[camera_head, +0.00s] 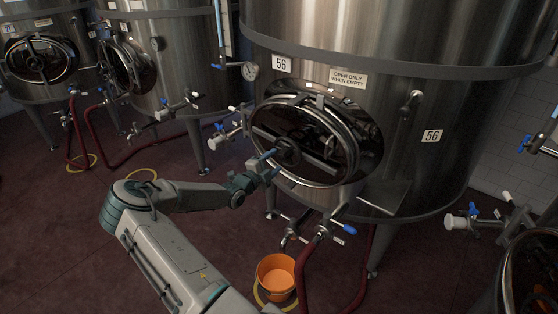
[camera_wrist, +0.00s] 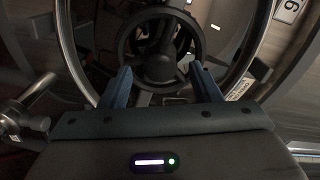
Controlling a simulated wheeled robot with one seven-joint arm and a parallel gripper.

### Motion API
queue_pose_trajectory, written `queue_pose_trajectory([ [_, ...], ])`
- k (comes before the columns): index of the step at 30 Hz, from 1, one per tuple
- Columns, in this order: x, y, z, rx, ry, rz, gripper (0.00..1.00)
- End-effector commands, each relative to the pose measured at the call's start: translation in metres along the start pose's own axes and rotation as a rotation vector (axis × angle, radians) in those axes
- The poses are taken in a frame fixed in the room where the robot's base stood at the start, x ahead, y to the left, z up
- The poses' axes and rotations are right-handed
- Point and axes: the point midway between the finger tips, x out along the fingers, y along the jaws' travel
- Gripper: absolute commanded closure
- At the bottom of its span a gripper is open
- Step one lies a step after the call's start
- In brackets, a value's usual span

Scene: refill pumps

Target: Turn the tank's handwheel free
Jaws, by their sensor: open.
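The large steel tank (camera_head: 440,110) numbered 56 stands in the middle right. Its oval manway door (camera_head: 325,165) is closed against the tank wall, with a dark handwheel (camera_head: 288,151) at its middle. My gripper (camera_head: 269,164) is just in front of the handwheel. In the wrist view, the black handwheel (camera_wrist: 160,78) fills the upper middle, with its ring and hub in sight. The two blue-grey fingers of my gripper (camera_wrist: 161,84) are apart, one at each side of the wheel's lower part. I cannot tell whether they touch it.
An orange bucket (camera_head: 276,275) stands on the dark red floor below the door. Red hoses and valves with blue handles (camera_head: 343,228) hang under the tank. Other tanks (camera_head: 172,50) stand at the left. A sign (camera_head: 348,78) reads "open only when empty".

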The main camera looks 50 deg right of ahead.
Motion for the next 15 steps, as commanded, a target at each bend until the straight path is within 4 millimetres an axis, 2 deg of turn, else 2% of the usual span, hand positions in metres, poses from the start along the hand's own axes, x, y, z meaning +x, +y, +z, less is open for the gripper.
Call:
queue_pose_trajectory([
  [1, -0.014, 0.002, 0.002, 0.002, -0.003, 0.001, 0.43],
  [6, -0.052, 0.002, 0.001, 0.001, -0.001, 0.000, 0.43],
  [12, -0.085, 0.001, 0.000, 0.001, 0.001, 0.000, 0.43],
  [15, -0.094, 0.001, -0.001, 0.002, 0.003, 0.001, 0.43],
])
